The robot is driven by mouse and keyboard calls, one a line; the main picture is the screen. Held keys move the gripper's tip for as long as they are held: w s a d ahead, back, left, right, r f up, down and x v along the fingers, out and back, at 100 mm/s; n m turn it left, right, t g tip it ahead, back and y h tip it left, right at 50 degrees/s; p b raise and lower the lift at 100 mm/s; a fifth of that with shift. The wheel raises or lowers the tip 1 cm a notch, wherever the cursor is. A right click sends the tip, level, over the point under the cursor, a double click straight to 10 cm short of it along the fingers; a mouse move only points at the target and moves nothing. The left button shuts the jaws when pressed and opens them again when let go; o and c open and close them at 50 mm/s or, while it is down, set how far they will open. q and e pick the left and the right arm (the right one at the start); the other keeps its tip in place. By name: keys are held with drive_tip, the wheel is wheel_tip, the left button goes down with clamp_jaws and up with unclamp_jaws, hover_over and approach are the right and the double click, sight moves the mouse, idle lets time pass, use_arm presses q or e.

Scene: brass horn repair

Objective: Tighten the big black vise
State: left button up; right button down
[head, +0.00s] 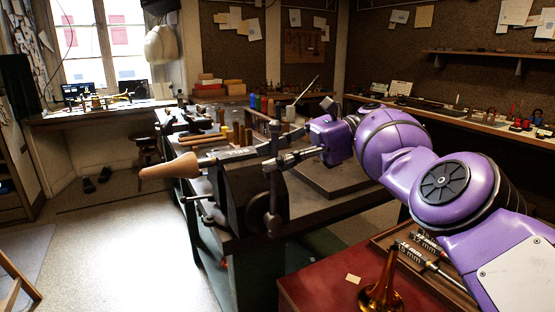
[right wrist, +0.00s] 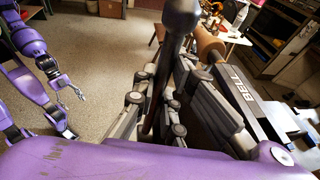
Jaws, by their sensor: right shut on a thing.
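The big black vise (head: 240,195) is mounted at the near corner of the workbench. Its handle (head: 273,185) is a dark bar standing about upright on the vise's right side, with a round knob at its lower end. My right gripper (head: 277,162) reaches in from the right and is shut on this handle. In the right wrist view the handle (right wrist: 165,75) runs up between the fingers of the gripper (right wrist: 155,110), and the vise body (right wrist: 245,95) with pale lettering is just to the right. My left gripper (right wrist: 72,95) hangs over the floor, open and empty, away from the vise.
A tan wooden cone-shaped piece (head: 170,172) sticks out left of the vise. The bench holds several tools and a flat dark slab (head: 335,178). A red-topped table (head: 315,292) with a brass horn (head: 382,292) stands in front.

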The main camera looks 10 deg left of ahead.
drive_tip(key=shift+w+d+f, duration=0.1)
drive_tip(key=shift+d+f, duration=0.2)
drive_tip(key=shift+d, duration=0.1)
drive_tip(key=c, duration=2.2)
unclamp_jaws()
drive_tip(key=o, duration=0.4)
drive_tip(key=shift+d+r, duration=0.1)
drive_tip(key=shift+d, duration=0.15)
drive_tip(key=shift+a+r, duration=0.1)
drive_tip(key=shift+a, duration=0.15)
